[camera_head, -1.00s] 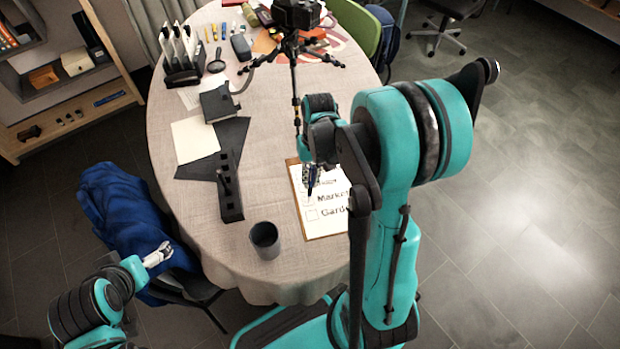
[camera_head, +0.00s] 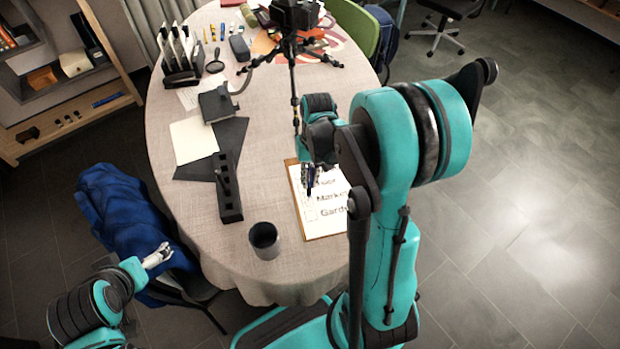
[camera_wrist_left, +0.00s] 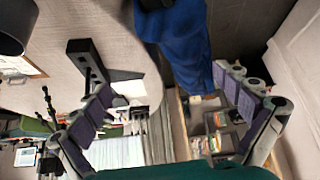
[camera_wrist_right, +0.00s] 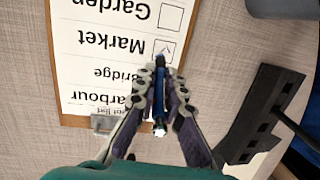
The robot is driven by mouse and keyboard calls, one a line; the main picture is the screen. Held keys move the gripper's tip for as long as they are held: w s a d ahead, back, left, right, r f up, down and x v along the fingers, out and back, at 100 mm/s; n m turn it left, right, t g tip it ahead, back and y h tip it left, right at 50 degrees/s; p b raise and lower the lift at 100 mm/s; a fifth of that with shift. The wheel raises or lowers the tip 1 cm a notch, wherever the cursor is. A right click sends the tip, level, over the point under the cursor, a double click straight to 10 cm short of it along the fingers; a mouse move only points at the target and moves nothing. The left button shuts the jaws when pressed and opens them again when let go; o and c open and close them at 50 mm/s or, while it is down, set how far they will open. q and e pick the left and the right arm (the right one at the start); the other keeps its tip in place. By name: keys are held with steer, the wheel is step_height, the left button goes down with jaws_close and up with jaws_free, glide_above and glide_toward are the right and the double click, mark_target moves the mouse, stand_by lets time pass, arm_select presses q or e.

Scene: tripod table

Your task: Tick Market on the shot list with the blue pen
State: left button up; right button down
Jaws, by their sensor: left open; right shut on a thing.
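The shot list (camera_head: 327,226) lies on a brown clipboard at the table's near right. My right gripper (camera_head: 311,174) is shut on the blue pen (camera_wrist_right: 160,72) over the list. In the right wrist view the list (camera_wrist_right: 92,52) is upside down, with Market, Garden, Bridge and Harbour rows. The pen's far end is at the Market box (camera_wrist_right: 163,48), where a small tick-like mark shows. I cannot tell whether the tip touches the paper. My left gripper (camera_head: 160,256) is open and empty, left of the table; its fingers also show in the left wrist view (camera_wrist_left: 165,84).
A dark slotted holder (camera_head: 227,188) and a grey cup (camera_head: 264,240) stand left of the list. A tripod with a camera (camera_head: 293,50) stands behind it. A blue garment (camera_head: 125,215) hangs over a chair at the left. Bare cloth lies between holder and list.

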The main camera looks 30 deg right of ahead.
mark_target(311, 164)
steer(key=shift+w+a, duration=0.15)
steer(key=shift+a, duration=0.2)
stand_by(0.7)
steer(key=shift+d, duration=0.55)
stand_by(1.0)
steer(key=shift+r+p, duration=2.65)
steer(key=shift+r, duration=0.95)
steer(key=shift+a, duration=0.1)
